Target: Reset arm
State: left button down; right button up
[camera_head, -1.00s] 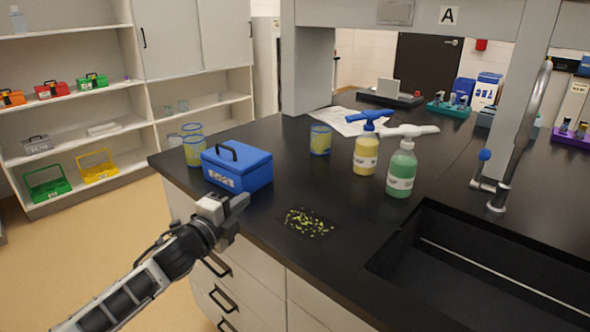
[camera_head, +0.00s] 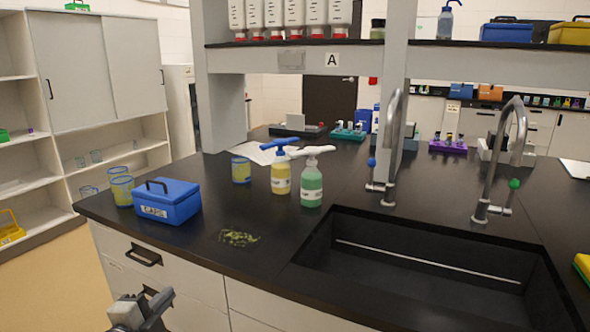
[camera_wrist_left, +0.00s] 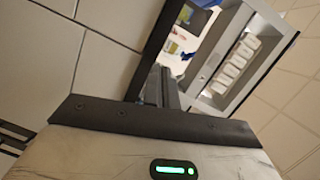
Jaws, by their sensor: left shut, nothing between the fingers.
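My left gripper (camera_head: 158,303) shows at the bottom left of the head view, in front of the bench drawers and below the counter edge. It is shut and empty. In the left wrist view its dark fingers (camera_wrist_left: 166,88) point up, with ceiling panels and part of a shelf unit behind them. My right gripper is in neither view.
The black counter (camera_head: 330,180) holds a blue box (camera_head: 167,203), a yellow bottle (camera_head: 281,180), a green bottle (camera_head: 311,185), beakers (camera_head: 122,191) and scattered greenish bits (camera_head: 239,238). A sink (camera_head: 430,270) with taps (camera_head: 490,200) is at right. Open floor (camera_head: 45,285) lies at left.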

pick_arm(q)
jog(key=s+d+f+n+g, duration=0.2)
jog(key=s+f+n, duration=0.3)
jog(key=s, duration=0.3)
jog(key=s+d+f+n+g, duration=0.2)
jog(key=s+d+f+n, duration=0.3)
jog(key=s, duration=0.4)
jog(key=s+d+f+n+g, duration=0.2)
jog(key=s+d+f+n, duration=0.2)
jog(key=s, duration=0.4)
jog(key=shift+s+d+f+n, duration=0.15)
jog(key=shift+s+f+n, duration=0.3)
jog(key=shift+f, duration=0.4)
